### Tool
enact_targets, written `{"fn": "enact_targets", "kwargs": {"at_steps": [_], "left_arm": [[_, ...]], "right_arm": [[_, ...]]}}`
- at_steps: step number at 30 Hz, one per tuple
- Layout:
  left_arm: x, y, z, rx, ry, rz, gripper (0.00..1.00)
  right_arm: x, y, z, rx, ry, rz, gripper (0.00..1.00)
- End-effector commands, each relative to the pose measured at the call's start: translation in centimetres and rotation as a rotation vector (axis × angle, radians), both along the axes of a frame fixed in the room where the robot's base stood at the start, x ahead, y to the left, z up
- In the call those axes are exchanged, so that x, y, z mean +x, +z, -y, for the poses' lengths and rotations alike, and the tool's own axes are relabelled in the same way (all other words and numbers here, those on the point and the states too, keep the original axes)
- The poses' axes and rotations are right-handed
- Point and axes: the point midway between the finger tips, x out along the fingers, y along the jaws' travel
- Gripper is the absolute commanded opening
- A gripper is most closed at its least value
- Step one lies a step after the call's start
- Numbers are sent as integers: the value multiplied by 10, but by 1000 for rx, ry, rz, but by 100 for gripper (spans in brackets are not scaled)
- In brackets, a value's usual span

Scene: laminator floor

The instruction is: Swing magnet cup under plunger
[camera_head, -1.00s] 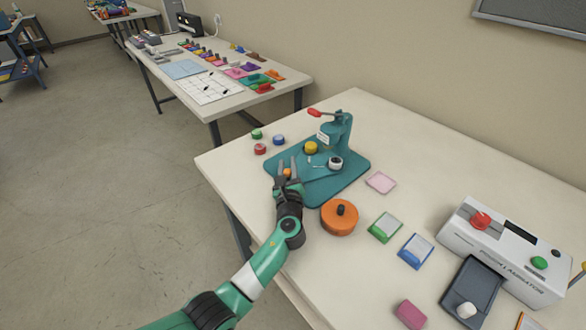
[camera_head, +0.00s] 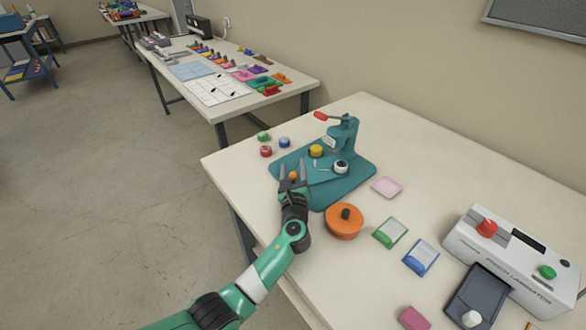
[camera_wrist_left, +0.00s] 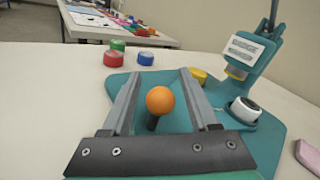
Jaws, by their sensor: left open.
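The teal press (camera_head: 345,135) stands on the table, with a red-ended lever. Its plunger (camera_wrist_left: 237,72) hangs below the labelled head in the left wrist view. A white cup with a dark centre (camera_head: 340,167) sits on the swing plate near the plunger, and a yellow cup (camera_head: 316,151) sits farther back; I cannot tell which is the magnet cup. An orange ball knob (camera_wrist_left: 160,100) rises on a dark stem from the plate's near end. My left gripper (camera_head: 294,163) is open, with one finger on each side of the knob and gaps showing. My right gripper is out of view.
Red (camera_head: 266,151), green (camera_head: 263,136) and blue (camera_head: 284,142) round pieces lie behind the press base. An orange round box (camera_head: 344,221) stands close right of my left wrist. A pink pad (camera_head: 386,187) and a white laminator (camera_head: 515,260) are farther right.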

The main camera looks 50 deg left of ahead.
Motion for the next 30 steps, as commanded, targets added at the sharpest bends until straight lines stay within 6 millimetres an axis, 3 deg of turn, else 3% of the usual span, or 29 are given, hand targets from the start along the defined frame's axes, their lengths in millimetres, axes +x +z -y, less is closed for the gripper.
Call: {"fn": "enact_targets", "kwargs": {"at_steps": [5,9,16,27,30], "left_arm": [[-14,5,20,0,-4,-3,61],[-35,5,47,1,-6,-3,61],[-63,3,83,0,-4,-3,61],[-70,0,91,0,0,0,61],[-67,7,92,-17,-3,24,43]], "right_arm": [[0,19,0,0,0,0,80],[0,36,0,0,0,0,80],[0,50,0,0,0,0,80],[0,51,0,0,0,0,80],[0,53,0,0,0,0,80]]}}
